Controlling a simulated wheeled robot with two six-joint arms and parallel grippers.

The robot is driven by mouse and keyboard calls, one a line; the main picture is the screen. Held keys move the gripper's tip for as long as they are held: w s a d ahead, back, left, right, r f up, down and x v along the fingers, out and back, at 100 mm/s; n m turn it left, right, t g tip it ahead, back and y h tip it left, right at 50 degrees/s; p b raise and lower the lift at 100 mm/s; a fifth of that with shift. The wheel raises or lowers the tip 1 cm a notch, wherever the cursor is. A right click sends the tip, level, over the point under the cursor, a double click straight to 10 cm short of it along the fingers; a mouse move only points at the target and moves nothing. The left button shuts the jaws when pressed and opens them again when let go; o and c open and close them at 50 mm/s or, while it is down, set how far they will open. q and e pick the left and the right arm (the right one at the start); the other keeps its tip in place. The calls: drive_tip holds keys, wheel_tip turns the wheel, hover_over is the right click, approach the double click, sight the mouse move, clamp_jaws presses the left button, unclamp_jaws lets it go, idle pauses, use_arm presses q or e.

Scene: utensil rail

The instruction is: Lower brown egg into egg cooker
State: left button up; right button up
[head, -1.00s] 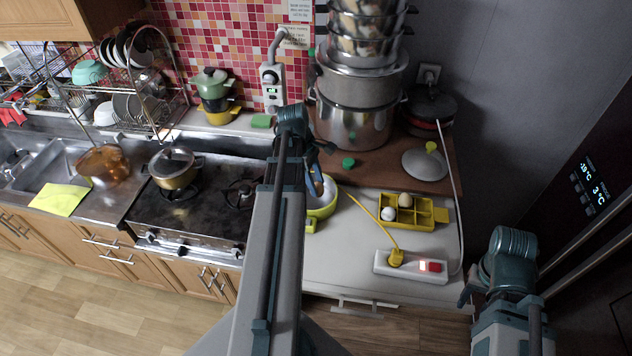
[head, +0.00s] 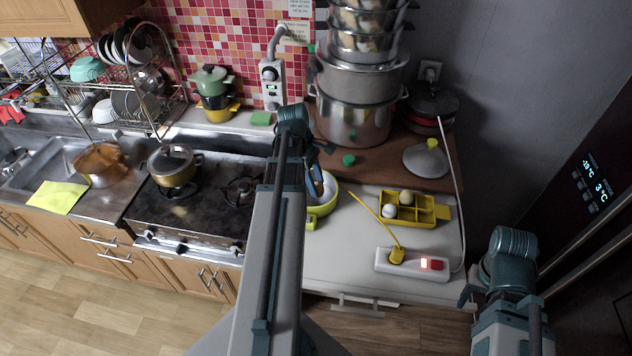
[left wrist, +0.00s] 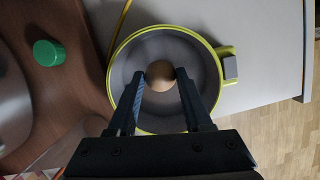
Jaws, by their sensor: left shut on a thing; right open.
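The egg cooker (head: 328,206) is a round bowl with a yellow-green rim and a grey inside. It stands on the white counter, partly hidden by my left arm in the head view. In the left wrist view, the brown egg (left wrist: 160,73) is between the fingertips of my left gripper (left wrist: 160,77), which is shut on it. The egg appears over the middle of the open cooker (left wrist: 127,60); its height above the bottom I cannot tell. In the head view, my left gripper (head: 314,172) is mostly hidden behind its arm. My right gripper (head: 468,296) is open and empty at the lower right.
A yellow egg tray (head: 424,216) holds a white egg (head: 389,211) and a brown egg (head: 406,198). A power strip (head: 412,264) with a yellow plug lies in front.

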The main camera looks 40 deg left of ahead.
use_arm(q)
drive_tip(key=shift+f+b, duration=0.95)
drive_tip(key=shift+f, duration=0.05)
idle(0.3)
drive_tip(key=o, duration=0.8)
drive_tip(key=shift+c, duration=0.2)
drive_tip(key=shift+a+r+p, duration=0.1)
drive_tip(key=shift+r+p, duration=0.45)
drive_tip(key=p+v, duration=1)
drive_tip(key=v, duration=0.1)
drive_tip(key=shift+p, duration=0.3)
drive_tip(key=shift+s, duration=0.1)
